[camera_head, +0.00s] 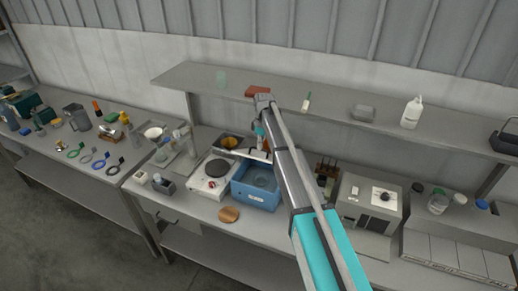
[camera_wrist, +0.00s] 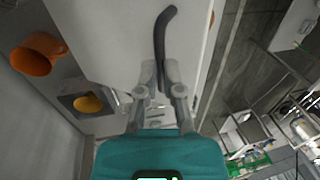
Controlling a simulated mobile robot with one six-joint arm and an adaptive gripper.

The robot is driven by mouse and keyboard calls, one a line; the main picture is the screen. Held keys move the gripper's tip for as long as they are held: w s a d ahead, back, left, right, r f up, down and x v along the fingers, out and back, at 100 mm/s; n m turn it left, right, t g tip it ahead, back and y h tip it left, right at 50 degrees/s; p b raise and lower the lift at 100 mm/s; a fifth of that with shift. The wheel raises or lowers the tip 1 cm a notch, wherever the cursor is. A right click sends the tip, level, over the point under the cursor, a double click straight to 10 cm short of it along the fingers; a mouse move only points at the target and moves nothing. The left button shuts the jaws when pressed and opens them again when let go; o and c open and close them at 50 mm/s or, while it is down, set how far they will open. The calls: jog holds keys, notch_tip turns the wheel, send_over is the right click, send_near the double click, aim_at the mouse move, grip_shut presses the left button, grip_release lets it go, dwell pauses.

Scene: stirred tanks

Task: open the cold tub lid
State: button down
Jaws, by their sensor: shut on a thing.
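The cold tub (camera_head: 256,194) is a blue box on the bench in the head view, and its inside shows from above. Its pale lid (camera_head: 252,154) stands raised at the tub's back edge, partly hidden by my arm. In the wrist view the lid (camera_wrist: 105,35) is a broad white panel with a dark curved handle (camera_wrist: 161,35). My gripper (camera_wrist: 159,78) is shut on the near end of this handle. In the head view my gripper (camera_head: 261,134) is at the lid's top, and its fingers are too small to make out.
A hot plate (camera_head: 211,177) stands left of the tub, and a round wooden disc (camera_head: 229,214) lies in front. A grey boxy device (camera_head: 368,205) stands to the right. A shelf (camera_head: 333,101) runs above the bench. An orange mug (camera_wrist: 38,54) shows beside the lid.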

jog(key=shift+w+d+r, duration=0.25)
jog(key=shift+w+d, duration=0.1)
jog(key=shift+w, duration=0.4)
jog(key=c, duration=0.7)
grip_release()
jog(key=shift+w+d+f, duration=0.1)
jog(key=shift+w+f, duration=0.25)
jog(key=shift+s, duration=0.1)
jog(key=shift+r, duration=0.15)
